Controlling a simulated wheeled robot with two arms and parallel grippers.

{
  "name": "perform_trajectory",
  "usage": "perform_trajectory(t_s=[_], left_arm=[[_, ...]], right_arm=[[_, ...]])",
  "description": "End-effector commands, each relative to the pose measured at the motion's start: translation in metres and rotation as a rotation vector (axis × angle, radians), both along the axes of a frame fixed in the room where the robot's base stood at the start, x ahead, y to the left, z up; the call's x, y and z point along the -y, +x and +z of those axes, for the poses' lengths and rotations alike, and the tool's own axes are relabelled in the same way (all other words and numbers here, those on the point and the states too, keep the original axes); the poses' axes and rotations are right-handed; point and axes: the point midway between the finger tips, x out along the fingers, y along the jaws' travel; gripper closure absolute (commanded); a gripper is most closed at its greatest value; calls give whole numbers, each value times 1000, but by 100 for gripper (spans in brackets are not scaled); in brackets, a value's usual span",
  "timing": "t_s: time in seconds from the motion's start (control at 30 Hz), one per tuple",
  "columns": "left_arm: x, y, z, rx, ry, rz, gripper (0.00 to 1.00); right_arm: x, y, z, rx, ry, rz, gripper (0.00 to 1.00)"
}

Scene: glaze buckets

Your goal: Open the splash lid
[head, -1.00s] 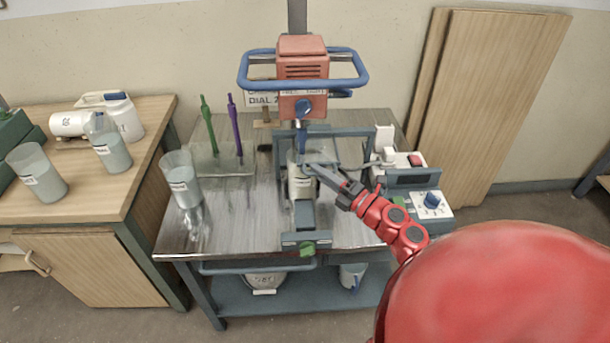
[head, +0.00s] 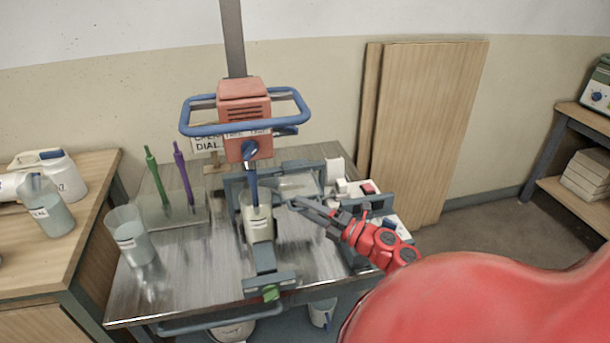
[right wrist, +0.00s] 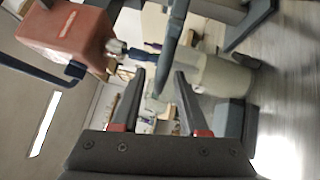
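The splash lid (head: 297,184) seems to be the clear, thin plate just right of the bucket's mouth; its edges are faint and its exact tilt I cannot tell. The pale glaze bucket (head: 258,222) stands under the red mixer head (head: 243,120), with the blue shaft (head: 253,185) reaching down into it. My right gripper (head: 293,202) is beside the bucket's right side, near the lid's lower edge. In the right wrist view its fingers (right wrist: 160,74) are apart with nothing clearly between them; a grey-blue bar (right wrist: 174,55) crosses just beyond the tips. My left gripper is out of view.
A blue ring handle (head: 245,132) surrounds the mixer head. Green (head: 157,178) and purple (head: 184,175) tools stand at the back left, a clear jug (head: 130,237) at the left. A control box with a red switch (head: 368,188) lies right of the bucket, close to my right arm.

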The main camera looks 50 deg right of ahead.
Motion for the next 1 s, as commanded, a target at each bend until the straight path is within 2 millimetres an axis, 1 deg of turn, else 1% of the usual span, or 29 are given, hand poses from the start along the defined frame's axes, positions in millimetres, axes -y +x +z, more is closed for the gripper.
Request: perform_trajectory(t_s=[0.2, 0.27, 0.33, 0.47, 0.6, 0.8, 0.9, 1.0], left_arm=[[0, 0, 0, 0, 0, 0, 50], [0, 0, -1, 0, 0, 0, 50], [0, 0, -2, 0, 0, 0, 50], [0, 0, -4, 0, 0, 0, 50], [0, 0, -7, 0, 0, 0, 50], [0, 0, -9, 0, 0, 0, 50], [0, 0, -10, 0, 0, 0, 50], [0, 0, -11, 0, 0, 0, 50]], right_arm=[[1, -3, 0, 0, 0, -1, 56], [2, -7, -1, 0, 0, -2, 56], [6, -17, -3, -1, -1, -3, 56], [13, -46, -7, -1, 2, -6, 56], [22, -83, -13, -2, 0, -6, 56], [34, -131, -20, -3, 1, -6, 56], [38, -148, -22, -2, 1, -5, 56], [40, -159, -23, 0, 1, -1, 56]])
